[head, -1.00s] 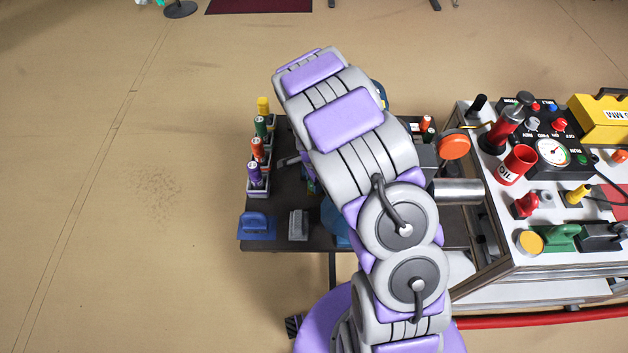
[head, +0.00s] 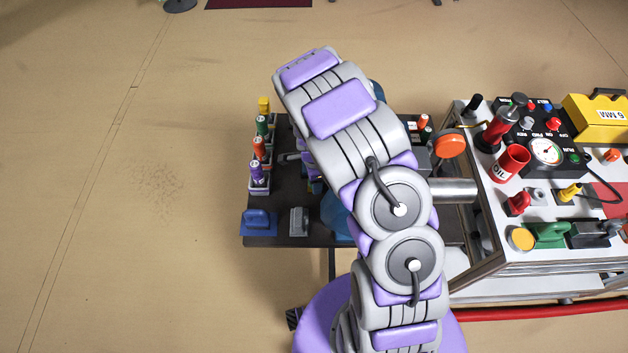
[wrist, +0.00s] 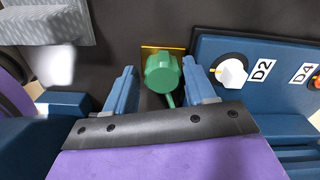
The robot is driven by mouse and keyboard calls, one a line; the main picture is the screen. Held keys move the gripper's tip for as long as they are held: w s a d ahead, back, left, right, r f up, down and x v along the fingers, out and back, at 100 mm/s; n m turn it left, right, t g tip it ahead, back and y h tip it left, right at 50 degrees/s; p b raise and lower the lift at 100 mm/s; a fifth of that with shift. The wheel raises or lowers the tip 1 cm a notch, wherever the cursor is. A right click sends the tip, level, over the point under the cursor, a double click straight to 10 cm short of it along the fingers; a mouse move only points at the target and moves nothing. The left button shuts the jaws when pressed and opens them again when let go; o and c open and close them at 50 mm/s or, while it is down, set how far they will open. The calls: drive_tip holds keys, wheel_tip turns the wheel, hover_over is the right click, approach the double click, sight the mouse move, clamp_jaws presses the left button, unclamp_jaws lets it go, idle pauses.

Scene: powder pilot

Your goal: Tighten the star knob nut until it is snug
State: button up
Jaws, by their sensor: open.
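A green lobed knob (wrist: 163,75), which looks like the star knob nut, sits over a yellow-orange plate in the wrist view. A thin green stem or lever shows at its lower side. My gripper (wrist: 160,67) is open, with one blue finger on each side of the knob. Gaps show between the knob and both fingers, so it is not clamped. In the head view my arm covers the gripper, and I cannot make out the knob there.
A blue panel (wrist: 235,45) with a white D2 dial (wrist: 229,73) stands close to the right finger. In the head view, a dark table (head: 285,190) carries several coloured bottles at left. A crowded white bench (head: 490,210) stands at right. The floor at left is clear.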

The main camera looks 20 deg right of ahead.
drive_tip(key=shift+w+r, duration=0.1)
drive_tip(key=shift+w, duration=0.15)
drive_tip(key=shift+w+r, duration=0.2)
drive_tip(key=shift+r, duration=0.2)
wheel_tip(320, 180, up, 16)
drive_tip(key=p, duration=0.2)
drive_tip(key=shift+s+r+p, duration=0.15)
drive_tip(key=shift+s+p, duration=0.2)
drive_tip(key=shift+p, duration=0.05)
